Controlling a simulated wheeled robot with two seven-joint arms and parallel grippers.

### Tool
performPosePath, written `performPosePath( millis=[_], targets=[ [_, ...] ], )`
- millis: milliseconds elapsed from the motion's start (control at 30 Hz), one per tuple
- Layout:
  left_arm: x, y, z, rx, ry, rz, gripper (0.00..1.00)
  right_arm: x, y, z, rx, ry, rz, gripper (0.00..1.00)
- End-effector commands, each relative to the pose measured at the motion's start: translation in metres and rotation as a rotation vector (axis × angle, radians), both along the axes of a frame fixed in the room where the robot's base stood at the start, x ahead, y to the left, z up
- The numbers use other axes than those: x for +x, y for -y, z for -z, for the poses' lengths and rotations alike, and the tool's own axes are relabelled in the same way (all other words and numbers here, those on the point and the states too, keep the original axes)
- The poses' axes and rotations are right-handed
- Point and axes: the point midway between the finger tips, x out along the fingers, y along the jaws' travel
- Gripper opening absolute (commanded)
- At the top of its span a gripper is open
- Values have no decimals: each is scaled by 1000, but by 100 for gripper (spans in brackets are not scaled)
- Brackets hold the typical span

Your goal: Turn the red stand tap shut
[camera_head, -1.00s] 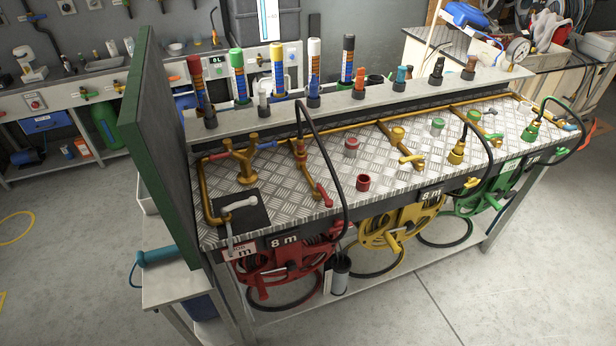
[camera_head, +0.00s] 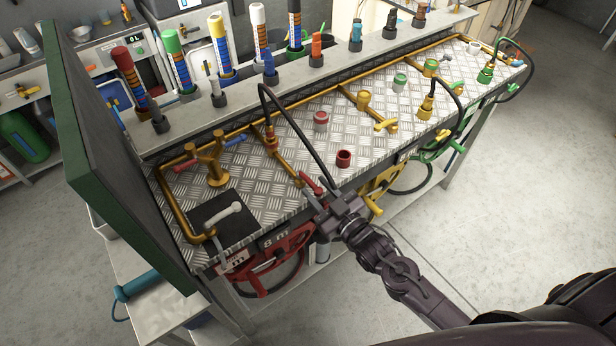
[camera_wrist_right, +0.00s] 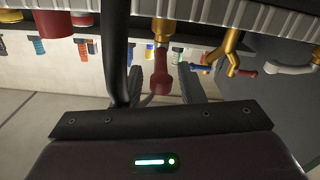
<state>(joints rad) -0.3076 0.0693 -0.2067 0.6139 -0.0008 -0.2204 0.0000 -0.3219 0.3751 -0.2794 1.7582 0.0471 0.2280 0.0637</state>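A red lever handle (camera_head: 311,184) sits at the front end of a brass branch pipe on the checkered metal bench top. It points toward the front edge, roughly in line with the pipe. My right gripper (camera_head: 324,201) is at the front edge beside this handle. In the right wrist view the red handle (camera_wrist_right: 160,72) hangs between my two dark fingers (camera_wrist_right: 166,88), which are apart with a gap on each side. I cannot tell whether either finger touches it. A brass fitting with a red collar (camera_head: 270,138) stands farther back on the pipe. My left gripper is not in view.
A black hose (camera_head: 300,130) arches down close to my right gripper. A red cup (camera_head: 344,158) stands to its right. A brass tap with red and blue levers (camera_head: 215,160) and a grey lever (camera_head: 222,215) are left. The red reel (camera_head: 268,265) hangs below.

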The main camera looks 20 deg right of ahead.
Motion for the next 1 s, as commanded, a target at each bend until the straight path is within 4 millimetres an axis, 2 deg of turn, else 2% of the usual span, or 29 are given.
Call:
performPosePath(
  millis=[100,233,600,867,1000],
  targets=[
    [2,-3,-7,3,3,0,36,18,-6,-3,0,1,1,35],
    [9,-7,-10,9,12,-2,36,30,-11,-1,0,-1,0,35],
    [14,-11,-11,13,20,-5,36,35,-13,1,-1,-2,-1,35],
    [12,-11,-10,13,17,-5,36,35,-13,0,-1,-2,-1,1],
    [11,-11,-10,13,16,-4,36,34,-13,0,-1,-2,-1,0]
  ],
)
